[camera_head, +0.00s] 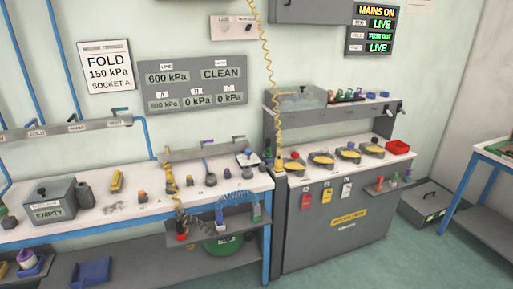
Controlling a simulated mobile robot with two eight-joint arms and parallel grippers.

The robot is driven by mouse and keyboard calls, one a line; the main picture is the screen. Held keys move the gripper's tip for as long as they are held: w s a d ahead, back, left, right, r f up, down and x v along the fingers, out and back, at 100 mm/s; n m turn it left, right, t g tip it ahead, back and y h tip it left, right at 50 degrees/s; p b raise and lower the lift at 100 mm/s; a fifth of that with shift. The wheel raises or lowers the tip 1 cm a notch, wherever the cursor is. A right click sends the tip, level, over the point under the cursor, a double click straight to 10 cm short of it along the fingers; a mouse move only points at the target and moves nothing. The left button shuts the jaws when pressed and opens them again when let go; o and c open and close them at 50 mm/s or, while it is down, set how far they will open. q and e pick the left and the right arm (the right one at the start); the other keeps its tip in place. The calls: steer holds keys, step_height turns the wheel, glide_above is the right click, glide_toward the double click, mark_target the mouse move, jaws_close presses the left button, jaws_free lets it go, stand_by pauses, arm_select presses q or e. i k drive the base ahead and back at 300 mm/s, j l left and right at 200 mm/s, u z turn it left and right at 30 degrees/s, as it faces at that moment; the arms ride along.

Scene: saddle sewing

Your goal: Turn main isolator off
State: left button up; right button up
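I cannot pick out the main isolator for certain in the head view. A grey wall box (310,11) is cut off by the top edge, with a small latch or knob on its lower front. A pale wall plate (232,27) with small fittings hangs left of it, beside a coiled yellow cord (266,60). A dark status board (371,29) at the upper right reads "MAINS ON" in yellow, with "LIVE" lines in green below. Neither of my grippers is in view.
A white-topped bench (140,210) runs along the left with small tools and a grey "EMPTY" box (49,199). A grey cabinet (330,235) with several yellow-filled dishes and hanging tags stands right of it. A blue-framed table (462,195) is at far right.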

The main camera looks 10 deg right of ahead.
mark_target(294, 165)
steer(key=i+l+u, duration=0.25)
steer(key=i+l, duration=0.15)
steer(key=i+l+u, duration=0.25)
steer(key=i+l, duration=0.65)
steer(key=i, duration=0.15)
steer(key=i+l, duration=0.45)
steer(key=i, duration=0.2)
steer(key=j+u, duration=0.05)
